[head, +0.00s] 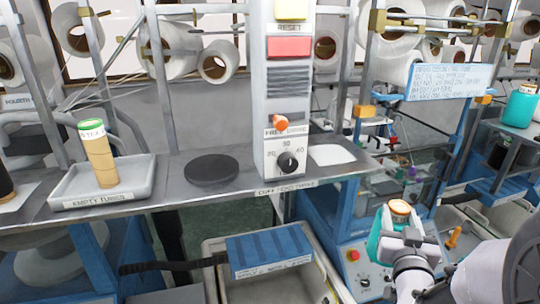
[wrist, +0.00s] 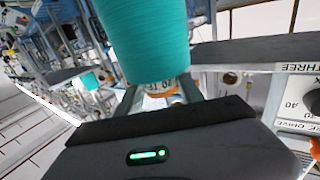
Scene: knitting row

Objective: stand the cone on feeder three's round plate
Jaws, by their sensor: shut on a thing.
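A teal yarn cone with an orange tube end (head: 399,207) is held in my gripper (head: 402,232) at the lower right of the head view. In the wrist view the teal cone (wrist: 142,40) fills the top middle, and the jaws (wrist: 163,98) are shut at its narrow orange end. It is clear of any surface that I can see. A black round plate (head: 212,170) lies bare on the grey shelf in the head view, well to the left of my gripper. A label reading THREE (wrist: 300,68) shows in the wrist view.
An open bin (head: 270,285) is below the shelf. Another teal cone (head: 521,107) stands at far right.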

